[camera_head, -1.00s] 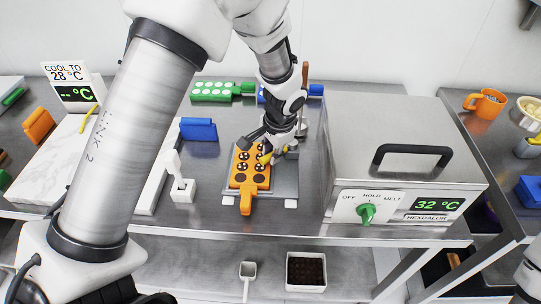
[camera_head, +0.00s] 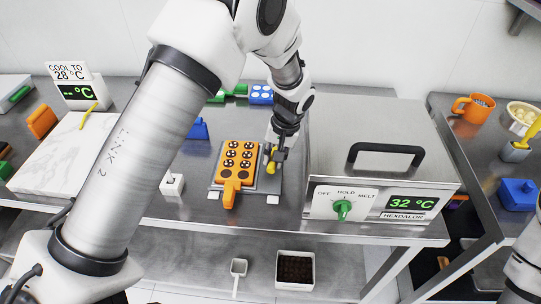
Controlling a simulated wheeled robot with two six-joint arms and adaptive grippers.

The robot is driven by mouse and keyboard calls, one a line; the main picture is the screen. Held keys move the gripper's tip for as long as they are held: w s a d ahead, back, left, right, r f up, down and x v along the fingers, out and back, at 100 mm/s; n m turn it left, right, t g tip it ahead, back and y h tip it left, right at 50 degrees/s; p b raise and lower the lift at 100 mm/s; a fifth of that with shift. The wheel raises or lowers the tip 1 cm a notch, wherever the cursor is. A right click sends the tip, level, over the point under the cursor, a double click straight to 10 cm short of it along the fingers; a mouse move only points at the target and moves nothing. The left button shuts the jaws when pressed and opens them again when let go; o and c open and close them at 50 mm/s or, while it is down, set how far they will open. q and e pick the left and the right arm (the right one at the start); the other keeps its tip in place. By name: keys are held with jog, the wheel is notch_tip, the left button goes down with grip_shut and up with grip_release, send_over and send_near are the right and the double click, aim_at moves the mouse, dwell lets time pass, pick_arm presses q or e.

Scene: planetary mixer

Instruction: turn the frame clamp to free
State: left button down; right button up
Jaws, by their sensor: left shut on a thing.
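The orange frame (camera_head: 230,186), with several round cavities and a handle toward me, lies on a grey base plate (camera_head: 263,185) on the steel bench. The yellow clamp (camera_head: 271,168) shows just right of the orange frame, clear of its cavities. My left gripper (camera_head: 275,154) points down and is shut on the clamp, hiding its upper part. My right gripper is out of view; only part of my right arm shows at the lower right edge.
The steel melter (camera_head: 385,135), with a green knob (camera_head: 342,209) and a display of 32 °C, stands close right of the plate. A white stand (camera_head: 172,184) is at left. Green and blue moulds (camera_head: 261,94) lie behind.

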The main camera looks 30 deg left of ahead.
pick_arm(q)
jog(key=shift+w+r, duration=0.25)
jog(key=shift+w, duration=0.1)
jog(key=c, duration=1.3)
grip_release()
jog(key=shift+o, duration=1.4)
jog(key=shift+d+f, duration=0.1)
jog(key=shift+f, duration=0.05)
notch_tip(320, 180, up, 12)
jog(key=d, duration=0.2)
jog(key=shift+w, duration=0.3)
jog(key=shift+d+f, duration=0.1)
jog(key=shift+f, duration=0.05)
